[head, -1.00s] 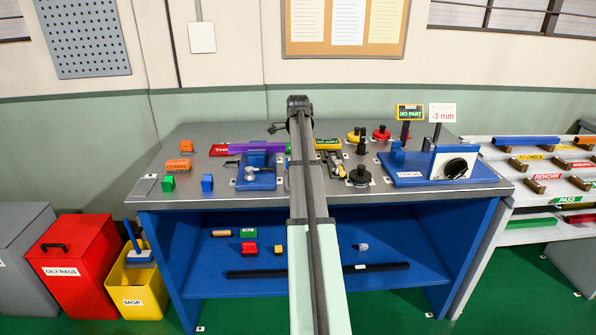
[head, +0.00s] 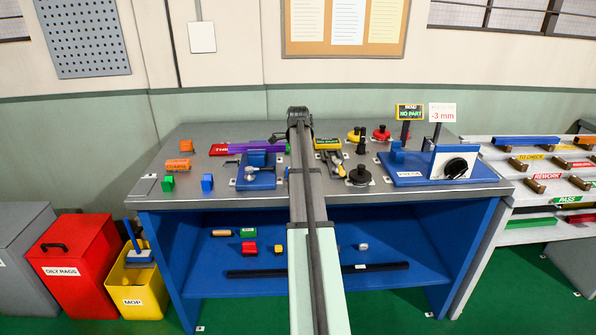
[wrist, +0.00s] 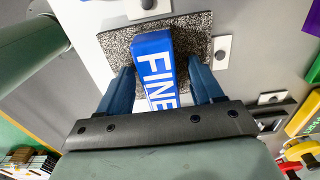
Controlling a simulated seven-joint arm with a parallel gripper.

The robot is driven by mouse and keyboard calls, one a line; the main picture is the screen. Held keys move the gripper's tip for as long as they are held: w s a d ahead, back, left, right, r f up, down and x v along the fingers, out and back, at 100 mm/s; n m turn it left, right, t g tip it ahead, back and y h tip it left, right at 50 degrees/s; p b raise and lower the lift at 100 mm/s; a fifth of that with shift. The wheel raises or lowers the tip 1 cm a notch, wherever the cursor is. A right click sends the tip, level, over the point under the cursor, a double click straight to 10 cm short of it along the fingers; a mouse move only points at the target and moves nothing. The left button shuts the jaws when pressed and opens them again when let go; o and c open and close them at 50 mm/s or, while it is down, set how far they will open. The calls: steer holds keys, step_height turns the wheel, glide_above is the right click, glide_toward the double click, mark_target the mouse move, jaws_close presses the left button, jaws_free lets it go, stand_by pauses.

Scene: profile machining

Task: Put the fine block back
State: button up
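The fine block (wrist: 156,75) is a blue bar with white FINE lettering, seen in the wrist view between the two fingers of my gripper (wrist: 163,85). It lies over a dark speckled pad (wrist: 116,42). The fingers stand on either side of the block, with a gap visible on its right side, so my gripper looks open around it. I cannot tell whether the block rests fully on the pad. In the head view my own arm hides the gripper and the block.
In the wrist view, metal plates and red and yellow clamps (wrist: 300,152) lie to the right.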

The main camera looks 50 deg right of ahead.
step_height(320, 180, up, 12)
steer(key=shift+r, duration=0.2)
stand_by(0.6)
